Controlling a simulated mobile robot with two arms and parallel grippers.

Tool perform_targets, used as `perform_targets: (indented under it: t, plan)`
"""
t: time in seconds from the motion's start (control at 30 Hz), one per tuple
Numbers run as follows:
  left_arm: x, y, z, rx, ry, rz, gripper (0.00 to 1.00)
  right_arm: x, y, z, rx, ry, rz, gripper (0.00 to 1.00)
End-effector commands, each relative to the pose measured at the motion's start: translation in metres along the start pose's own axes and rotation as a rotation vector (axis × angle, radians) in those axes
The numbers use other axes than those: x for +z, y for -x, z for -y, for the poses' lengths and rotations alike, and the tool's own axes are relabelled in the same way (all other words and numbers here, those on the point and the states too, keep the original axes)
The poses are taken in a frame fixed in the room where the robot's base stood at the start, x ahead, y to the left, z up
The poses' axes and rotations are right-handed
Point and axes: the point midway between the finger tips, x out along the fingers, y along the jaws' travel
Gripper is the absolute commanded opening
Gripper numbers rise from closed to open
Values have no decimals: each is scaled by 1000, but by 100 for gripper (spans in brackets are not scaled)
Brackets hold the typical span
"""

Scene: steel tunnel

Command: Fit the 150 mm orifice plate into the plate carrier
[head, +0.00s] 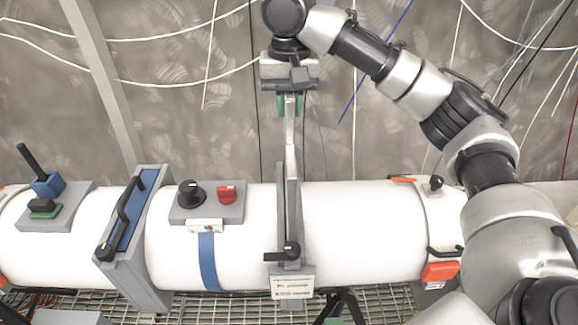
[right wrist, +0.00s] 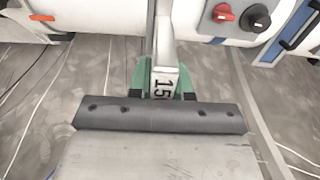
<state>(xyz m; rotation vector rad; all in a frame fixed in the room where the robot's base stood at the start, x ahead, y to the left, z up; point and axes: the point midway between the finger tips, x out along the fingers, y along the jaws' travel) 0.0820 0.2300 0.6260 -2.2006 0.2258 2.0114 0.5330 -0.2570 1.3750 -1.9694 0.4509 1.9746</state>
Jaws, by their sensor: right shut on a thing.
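The orifice plate (head: 291,132) is seen nearly edge-on as a thin pale upright strip in the head view. My right gripper (head: 290,103) is above the pipe, and its green fingertips are shut on the plate's upper end. In the right wrist view the gripper (right wrist: 162,84) grips the plate's tab (right wrist: 164,76), where "15" can be read; the rest of the label is hidden. The plate carrier (head: 289,215) is the narrow grey upright frame around the white pipe. The plate's lower end meets the carrier's top; how deep it sits, I cannot tell. My left gripper is out of view.
On the white pipe (head: 360,228), left of the carrier, are a grey box (head: 207,214) with black and red knobs and a blue-panelled grey frame (head: 137,240). The carrier has a black-knobbed lever (head: 285,250) in front. Cables hang behind.

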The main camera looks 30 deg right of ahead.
Motion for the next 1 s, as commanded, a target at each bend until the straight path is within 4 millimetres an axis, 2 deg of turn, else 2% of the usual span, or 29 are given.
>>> perform_targets:
  t: [0.1,0.4,0.63,0.83,1.0]
  plan:
    - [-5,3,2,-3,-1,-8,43,1,-30,-1,1,0,4,0]
    - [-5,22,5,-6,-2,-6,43,0,-87,0,-1,-1,-1,0]
    - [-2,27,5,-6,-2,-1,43,0,-105,0,0,-1,0,0]
    - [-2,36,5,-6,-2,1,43,0,-132,0,0,0,0,0]
    - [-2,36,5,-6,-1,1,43,0,-140,0,-2,0,-3,0]
